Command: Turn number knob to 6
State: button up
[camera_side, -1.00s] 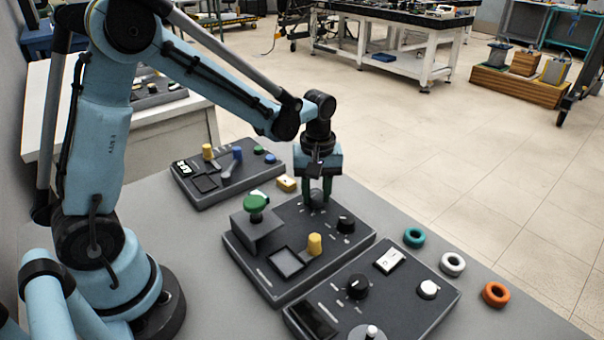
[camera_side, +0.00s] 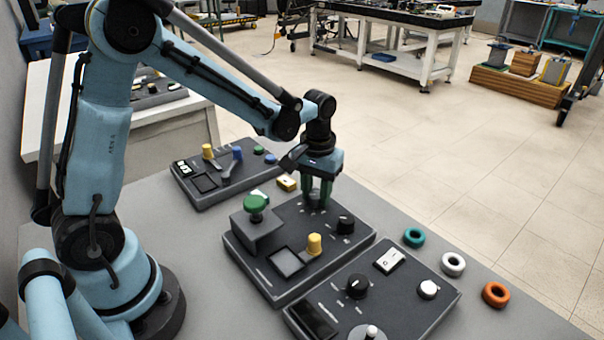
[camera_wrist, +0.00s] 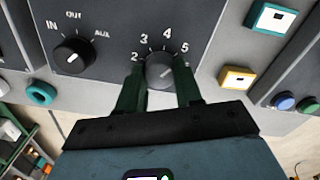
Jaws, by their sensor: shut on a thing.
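The number knob (camera_wrist: 160,70) is a grey round knob with a white pointer line, on the dark middle panel (camera_wrist: 120,25). The numbers 2, 3, 4 and 5 show around it in the wrist view. Its pointer tilts up and right, roughly toward 4 or 5; I cannot tell exactly. My gripper (camera_wrist: 158,84) has its two green fingers on either side of the knob, shut on it. In the side view my gripper (camera_side: 318,203) points down at the panel's far edge, and its fingers mostly hide the knob. The 6 mark is not clearly visible.
A black IN/OUT/AUX knob (camera_wrist: 73,56) sits beside the number knob. The panel also carries a green mushroom button (camera_side: 256,202) and a yellow knob (camera_side: 314,244). Other panels stand on both sides. Teal (camera_side: 414,237), white (camera_side: 452,263) and orange (camera_side: 495,294) rings lie on the table.

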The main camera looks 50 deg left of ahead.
aim_at(316, 194)
jog(key=m, duration=0.4)
jog(key=shift+m, duration=0.4)
jog(key=m, duration=0.4)
jog(key=shift+m, duration=0.3)
jog(key=o, duration=1)
jog(key=shift+o, duration=0.2)
jog(key=shift+r, duration=0.1)
notch_tip(316, 194, up, 12)
